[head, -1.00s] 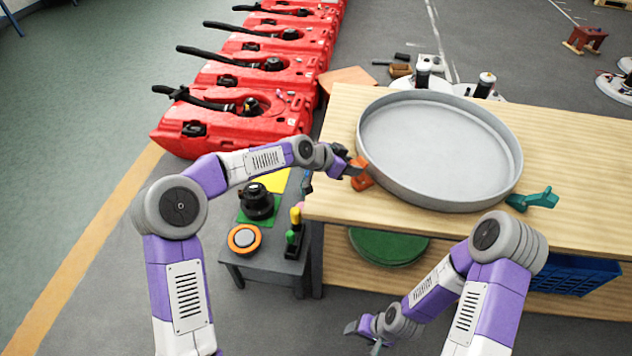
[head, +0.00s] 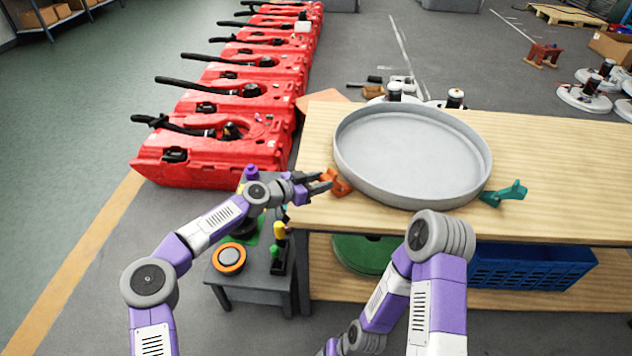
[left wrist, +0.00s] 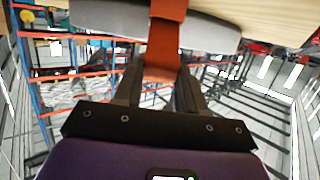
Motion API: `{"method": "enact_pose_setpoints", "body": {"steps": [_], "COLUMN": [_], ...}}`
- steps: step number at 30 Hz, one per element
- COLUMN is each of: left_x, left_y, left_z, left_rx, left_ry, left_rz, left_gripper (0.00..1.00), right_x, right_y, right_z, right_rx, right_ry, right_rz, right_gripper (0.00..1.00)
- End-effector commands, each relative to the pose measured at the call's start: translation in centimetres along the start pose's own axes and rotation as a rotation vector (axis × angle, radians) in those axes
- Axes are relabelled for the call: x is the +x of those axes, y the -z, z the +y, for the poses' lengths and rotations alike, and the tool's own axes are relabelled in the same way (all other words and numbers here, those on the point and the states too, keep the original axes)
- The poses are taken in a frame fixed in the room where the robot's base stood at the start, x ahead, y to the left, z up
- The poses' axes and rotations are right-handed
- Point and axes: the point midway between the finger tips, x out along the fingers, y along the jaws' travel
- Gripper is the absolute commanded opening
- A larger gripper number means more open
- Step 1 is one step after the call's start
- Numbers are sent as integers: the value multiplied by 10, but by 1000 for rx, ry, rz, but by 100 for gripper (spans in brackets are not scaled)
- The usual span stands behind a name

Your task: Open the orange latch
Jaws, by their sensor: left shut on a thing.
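The orange latch (head: 338,184) sits at the left edge of the large round grey tank lid (head: 410,155) on the wooden table. My left gripper (head: 323,182) reaches it from the left, over the table's edge. In the left wrist view the orange latch (left wrist: 163,50) runs down between my two fingers (left wrist: 158,88), and they are shut on it. The latch's far end lies over the grey rim at the top of that view. My right arm is low in the head view, and its fingers are out of the picture.
A teal latch (head: 505,193) sits at the lid's right edge. A small grey stand (head: 265,283) with an orange-ringed button (head: 229,258) is below my left arm. A blue crate (head: 530,268) is under the table (head: 570,190). Red scrubber tanks (head: 215,150) line the floor at left.

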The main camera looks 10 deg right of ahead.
Motion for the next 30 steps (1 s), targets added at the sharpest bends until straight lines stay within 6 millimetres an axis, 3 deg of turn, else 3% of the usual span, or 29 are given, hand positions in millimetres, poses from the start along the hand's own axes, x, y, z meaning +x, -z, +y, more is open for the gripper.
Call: {"method": "enact_pose_setpoints", "body": {"steps": [8, 9, 13, 23, 30], "left_x": [0, 0, 0, -2, -33], "left_y": [1, 1, 0, 0, 1], "left_z": [0, 0, 0, 0, -1], "left_rx": [-1, -1, -2, -2, -2], "left_ry": [2, 2, 1, 2, 3], "left_rz": [2, 2, 1, 0, 0], "left_gripper": [0, 45, 64, 66, 66], "right_x": [0, 0, 0, 0, -7], "right_y": [0, 0, 0, 0, 0], "right_z": [0, 0, 0, 0, -3], "right_rx": [0, 0, 0, 0, 0], "right_ry": [0, 0, 0, 0, 0], "right_rz": [0, 0, 0, 0, 0], "right_gripper": [66, 66, 66, 66, 66]}}
